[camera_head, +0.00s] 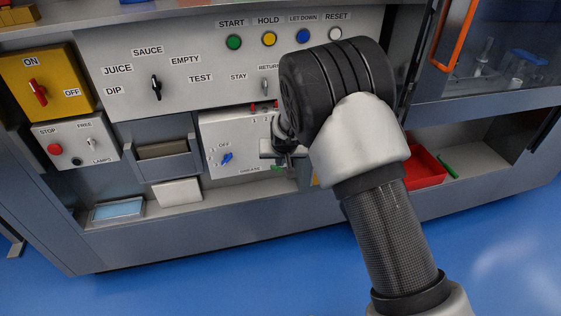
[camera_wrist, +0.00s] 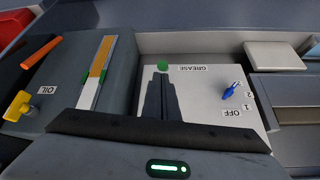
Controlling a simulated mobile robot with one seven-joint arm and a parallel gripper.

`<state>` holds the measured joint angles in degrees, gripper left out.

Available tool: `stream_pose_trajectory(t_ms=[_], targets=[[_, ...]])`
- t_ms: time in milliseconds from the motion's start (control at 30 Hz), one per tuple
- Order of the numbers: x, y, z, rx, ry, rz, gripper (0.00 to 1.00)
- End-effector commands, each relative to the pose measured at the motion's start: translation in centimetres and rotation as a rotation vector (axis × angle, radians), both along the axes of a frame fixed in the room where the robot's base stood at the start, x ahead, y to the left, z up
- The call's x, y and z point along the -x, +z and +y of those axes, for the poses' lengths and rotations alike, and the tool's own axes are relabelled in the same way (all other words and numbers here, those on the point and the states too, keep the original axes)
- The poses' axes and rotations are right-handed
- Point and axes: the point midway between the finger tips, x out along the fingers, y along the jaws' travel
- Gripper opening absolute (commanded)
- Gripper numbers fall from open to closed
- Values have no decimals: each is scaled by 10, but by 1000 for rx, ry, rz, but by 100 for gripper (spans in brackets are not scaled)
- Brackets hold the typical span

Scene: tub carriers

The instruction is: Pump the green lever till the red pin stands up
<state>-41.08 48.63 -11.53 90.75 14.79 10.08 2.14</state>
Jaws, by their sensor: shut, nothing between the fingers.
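The green lever's round end (camera_wrist: 162,66) shows in the wrist view beside the GREASE label, just past my fingertips. Its shaft is hidden, and I cannot tell whether my fingers touch it. In the head view a small green part (camera_head: 278,168) shows beside the same label, partly behind my gripper. My gripper (camera_wrist: 161,78) is shut and empty, over the white panel (camera_wrist: 205,88). Small red parts (camera_head: 265,106) show at that panel's top edge in the head view, partly behind my arm. I cannot tell which is the pin or how it stands.
A blue switch (camera_head: 227,158) with OFF, 1 and 2 marks is on the same panel. In the wrist view, an orange handle (camera_wrist: 42,51) and a yellow knob (camera_wrist: 18,106) marked OIL lie left. A red tray (camera_head: 425,168) stands right of my arm in the head view.

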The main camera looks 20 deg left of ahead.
Motion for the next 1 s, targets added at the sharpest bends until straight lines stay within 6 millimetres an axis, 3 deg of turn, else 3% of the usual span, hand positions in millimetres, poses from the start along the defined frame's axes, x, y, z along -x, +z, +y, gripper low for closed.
stream_pose_trajectory(t_ms=[33, 567, 733, 1000], targets=[[19, -24, -9, 30, 3, 57, 0], [22, -21, -7, 28, 6, 57, 0], [31, 4, -10, 25, 8, 50, 0], [52, 70, -21, 11, 5, 21, 0]])
